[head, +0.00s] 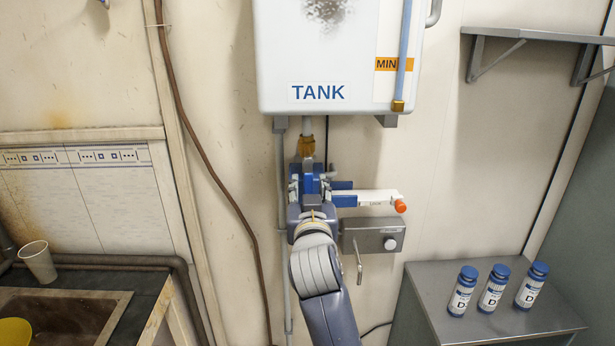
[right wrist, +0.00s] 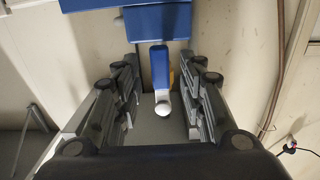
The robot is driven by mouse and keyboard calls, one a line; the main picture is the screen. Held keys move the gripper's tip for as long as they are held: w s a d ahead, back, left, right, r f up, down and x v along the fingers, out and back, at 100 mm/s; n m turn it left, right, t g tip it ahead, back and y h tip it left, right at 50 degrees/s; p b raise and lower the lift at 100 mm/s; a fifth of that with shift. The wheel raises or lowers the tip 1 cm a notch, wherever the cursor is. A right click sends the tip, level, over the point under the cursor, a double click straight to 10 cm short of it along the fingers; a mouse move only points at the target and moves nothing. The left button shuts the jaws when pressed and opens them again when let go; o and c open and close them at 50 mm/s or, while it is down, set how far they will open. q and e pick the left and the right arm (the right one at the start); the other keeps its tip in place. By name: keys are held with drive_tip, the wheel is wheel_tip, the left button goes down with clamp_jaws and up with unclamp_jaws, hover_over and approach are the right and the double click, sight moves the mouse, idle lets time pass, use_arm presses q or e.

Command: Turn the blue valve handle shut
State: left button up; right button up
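The blue valve handle (right wrist: 160,66) shows in the right wrist view as a short blue lever with a rounded white end. My right gripper (right wrist: 159,85) is open, with one finger on each side of the handle and a visible gap on both sides. In the head view my right gripper (head: 311,186) is in front of the pipe under the white tank (head: 330,60), just below a brass fitting (head: 306,146). It and my arm hide most of the handle there. My left gripper is in neither view.
A white bar with an orange end (head: 380,198) sticks out right of my gripper, above a grey wall box (head: 372,234). A metal cabinet (head: 455,335) with blue-capped bottles (head: 492,289) stands at right. A sink counter (head: 130,285) with a cup (head: 38,262) is at left.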

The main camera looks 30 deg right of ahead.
sight(308, 183)
drive_tip(key=shift+p+x, duration=0.35)
drive_tip(key=shift+x, duration=1.3)
drive_tip(key=shift+a, duration=0.1)
clamp_jaws()
